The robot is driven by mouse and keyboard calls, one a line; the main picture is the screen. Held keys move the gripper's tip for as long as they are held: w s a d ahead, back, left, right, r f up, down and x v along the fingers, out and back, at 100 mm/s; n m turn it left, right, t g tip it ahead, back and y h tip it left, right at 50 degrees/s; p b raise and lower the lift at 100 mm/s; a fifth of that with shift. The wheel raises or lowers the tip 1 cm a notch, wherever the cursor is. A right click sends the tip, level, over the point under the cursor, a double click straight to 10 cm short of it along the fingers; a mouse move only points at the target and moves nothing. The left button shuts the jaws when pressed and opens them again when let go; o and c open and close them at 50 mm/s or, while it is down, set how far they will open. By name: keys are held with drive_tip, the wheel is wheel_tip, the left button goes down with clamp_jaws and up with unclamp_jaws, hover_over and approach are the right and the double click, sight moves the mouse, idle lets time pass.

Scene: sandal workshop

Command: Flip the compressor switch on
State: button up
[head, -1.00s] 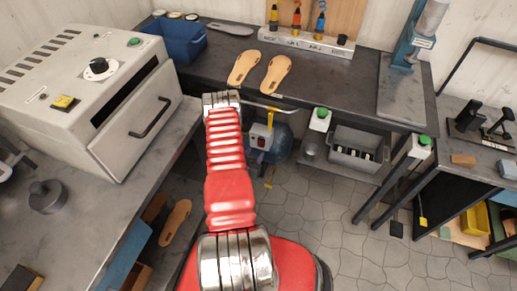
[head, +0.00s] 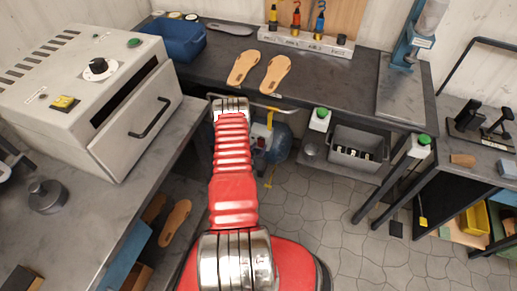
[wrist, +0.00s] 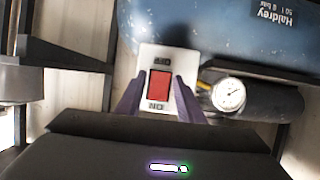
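The compressor is a blue tank (head: 280,145) under the back bench, partly hidden by my arm in the head view. The wrist view shows its blue side (wrist: 220,35) at the top. Below it is a pale switch plate (wrist: 150,58) with a red rocker switch (wrist: 159,93). The plate's lettering is upside down, OFF above the rocker and ON below it. My gripper (wrist: 160,82) is open in front of the plate, its purple-grey fingers left and right of the rocker. Whether the fingers touch the plate cannot be told. The head view hides my gripper behind the arm.
A round pressure gauge (wrist: 229,95) sits just right of my right finger. The back bench (head: 345,85) overhangs the compressor. A grey crate (head: 357,150) stands to its right. An oven (head: 95,90) stands on the left bench. The tiled floor (head: 320,215) is clear.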

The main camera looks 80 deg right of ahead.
drive_tip(key=c, duration=0.8)
drive_tip(key=shift+o, duration=0.2)
drive_tip(key=shift+f+h, duration=0.15)
drive_tip(key=shift+h, duration=0.25)
drive_tip(key=shift+f+h, duration=0.25)
drive_tip(key=shift+h, duration=0.35)
drive_tip(key=shift+d+f+h, duration=0.1)
drive_tip(key=shift+f+h, duration=0.05)
drive_tip(key=shift+h, duration=0.55)
drive_tip(key=o, duration=1)
drive_tip(key=shift+o, duration=0.2)
